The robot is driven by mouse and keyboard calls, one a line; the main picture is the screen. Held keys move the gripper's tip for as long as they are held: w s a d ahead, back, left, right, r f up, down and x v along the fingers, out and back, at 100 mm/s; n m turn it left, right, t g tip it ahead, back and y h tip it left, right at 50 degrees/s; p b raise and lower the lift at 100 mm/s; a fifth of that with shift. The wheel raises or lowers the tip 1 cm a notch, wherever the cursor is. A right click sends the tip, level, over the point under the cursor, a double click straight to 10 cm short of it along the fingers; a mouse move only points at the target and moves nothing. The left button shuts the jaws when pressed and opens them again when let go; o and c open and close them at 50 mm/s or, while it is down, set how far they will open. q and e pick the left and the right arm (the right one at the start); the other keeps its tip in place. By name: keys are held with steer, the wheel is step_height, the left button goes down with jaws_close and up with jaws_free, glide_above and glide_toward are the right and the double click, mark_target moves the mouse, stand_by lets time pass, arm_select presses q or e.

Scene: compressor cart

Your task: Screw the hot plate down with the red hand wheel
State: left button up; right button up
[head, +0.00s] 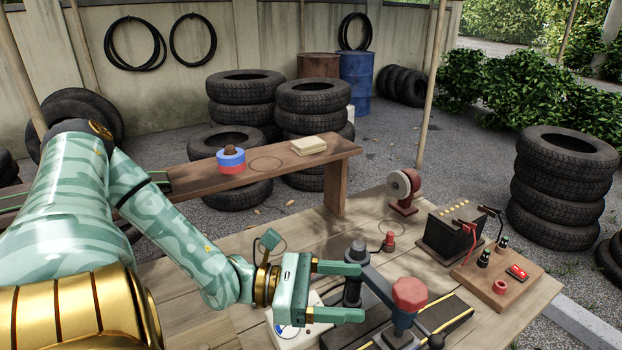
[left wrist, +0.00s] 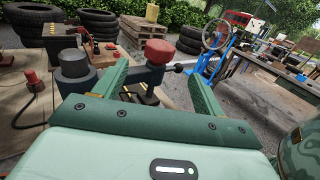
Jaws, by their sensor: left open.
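The red hand wheel (head: 410,293) sits on top of a screw at the end of a blue-grey press arm (head: 378,282). This arm runs from a dark round post (head: 355,252). My left gripper (head: 362,291) is open and empty, left of the wheel, its fingers pointing toward it. In the left wrist view the wheel (left wrist: 157,51) shows beyond and between the two fingertips (left wrist: 158,75), apart from them. The hot plate cannot be made out clearly; a dark block under the wheel is partly hidden. My right gripper is not in view.
A black strip with a yellow line (head: 450,322) lies below the wheel. A white box with a blue dial (head: 287,334) is partly behind my gripper. A red grinder (head: 403,190) and a battery-like box (head: 448,238) stand farther back.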

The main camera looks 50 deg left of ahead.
arm_select(q)
steer(key=shift+p+v, duration=0.55)
steer(key=shift+v, duration=1.6)
steer(key=shift+w, duration=0.1)
